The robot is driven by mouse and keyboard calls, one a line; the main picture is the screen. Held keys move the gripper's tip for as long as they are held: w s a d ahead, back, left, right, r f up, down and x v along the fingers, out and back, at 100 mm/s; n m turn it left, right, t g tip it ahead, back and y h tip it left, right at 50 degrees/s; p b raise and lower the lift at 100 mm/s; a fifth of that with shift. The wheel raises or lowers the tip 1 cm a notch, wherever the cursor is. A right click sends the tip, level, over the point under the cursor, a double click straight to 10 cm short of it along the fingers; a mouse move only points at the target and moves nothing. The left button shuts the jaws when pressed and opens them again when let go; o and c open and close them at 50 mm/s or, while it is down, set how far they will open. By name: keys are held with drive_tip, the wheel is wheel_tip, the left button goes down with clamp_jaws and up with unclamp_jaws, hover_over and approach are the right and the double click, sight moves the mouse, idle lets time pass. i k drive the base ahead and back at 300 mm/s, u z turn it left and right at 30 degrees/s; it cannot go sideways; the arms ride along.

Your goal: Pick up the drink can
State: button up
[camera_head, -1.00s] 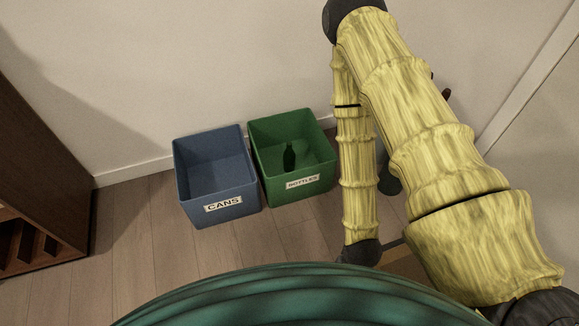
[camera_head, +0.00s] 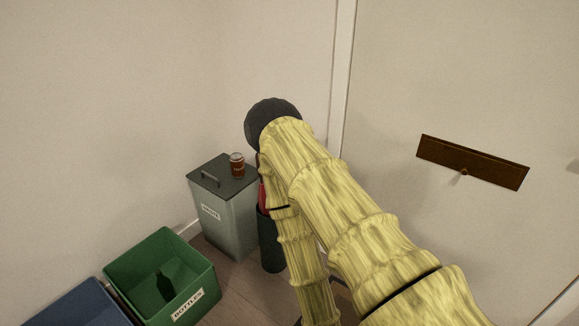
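The drink can (camera_head: 237,165) is small and reddish-brown with a light top. It stands upright on the dark lid of a grey bin (camera_head: 228,222), at the lid's right side near the handle. My yellow arm reaches across the right of the view, its dark elbow close to the right of the can. My gripper is not visible; the lower end of the arm runs out at the bottom of the view.
A green box labelled bottles (camera_head: 143,258) with a dark bottle (camera_head: 164,285) inside stands lower left. A blue box (camera_head: 80,305) is partly cut off beside it. A dark cylindrical container (camera_head: 270,245) stands right of the grey bin, partly behind my arm. A brown wall plaque (camera_head: 472,162) is at right.

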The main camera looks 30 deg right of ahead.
sight(236, 158)
drive_tip(key=u, duration=0.3)
drive_tip(key=i, duration=1.5)
drive_tip(key=z, duration=0.2)
